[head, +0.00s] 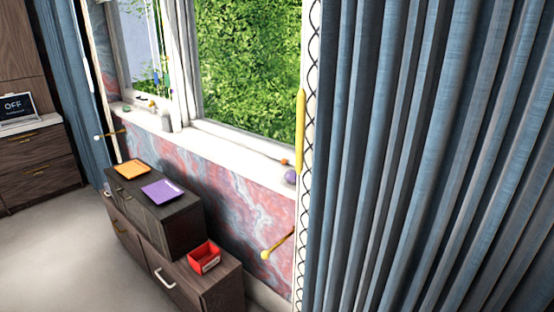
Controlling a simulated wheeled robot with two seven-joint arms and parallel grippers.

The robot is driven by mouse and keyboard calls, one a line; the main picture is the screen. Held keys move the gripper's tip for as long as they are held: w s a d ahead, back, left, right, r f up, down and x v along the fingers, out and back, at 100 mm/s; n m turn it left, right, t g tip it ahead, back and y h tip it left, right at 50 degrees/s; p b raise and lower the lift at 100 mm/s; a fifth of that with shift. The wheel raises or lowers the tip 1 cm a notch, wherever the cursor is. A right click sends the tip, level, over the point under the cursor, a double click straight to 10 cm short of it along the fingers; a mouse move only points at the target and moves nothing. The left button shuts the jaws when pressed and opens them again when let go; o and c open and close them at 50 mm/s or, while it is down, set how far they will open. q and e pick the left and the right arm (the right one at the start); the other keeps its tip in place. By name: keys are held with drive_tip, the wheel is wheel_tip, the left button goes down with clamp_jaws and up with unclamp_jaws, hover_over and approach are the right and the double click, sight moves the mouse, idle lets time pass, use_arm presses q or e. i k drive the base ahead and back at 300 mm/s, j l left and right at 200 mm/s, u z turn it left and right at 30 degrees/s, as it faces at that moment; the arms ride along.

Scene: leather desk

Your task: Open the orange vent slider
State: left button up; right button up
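I cannot clearly make out an orange vent slider in the head view. A small orange piece (284,161) sits at the right end of the white windowsill, too small to tell what it is. A flat orange square (131,169) lies on top of the dark wooden cabinet, beside a purple square (162,190). Neither of my grippers is in view.
A blue curtain (430,150) fills the right side and hides what is behind it. A window (250,70) is above the sill (230,143). A red box (204,257) sits on the low cabinet (222,285). Grey floor (60,240) is clear at left.

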sight(284, 160)
drive_tip(key=i+j, duration=0.25)
drive_tip(key=j, duration=0.15)
drive_tip(key=i+j+z, duration=0.15)
drive_tip(key=j, duration=0.25)
drive_tip(key=i+j, duration=0.3)
drive_tip(key=j, duration=0.15)
drive_tip(key=i+j+z, duration=0.15)
drive_tip(key=j, duration=0.25)
drive_tip(key=i+j, duration=0.3)
drive_tip(key=j, duration=0.15)
drive_tip(key=i+j+z, duration=0.1)
drive_tip(key=j, duration=0.4)
drive_tip(key=i+j+z, duration=0.1)
drive_tip(key=i+j, duration=0.2)
drive_tip(key=j, duration=0.15)
drive_tip(key=i+j, duration=0.15)
drive_tip(key=j, duration=0.35)
drive_tip(key=z, duration=0.05)
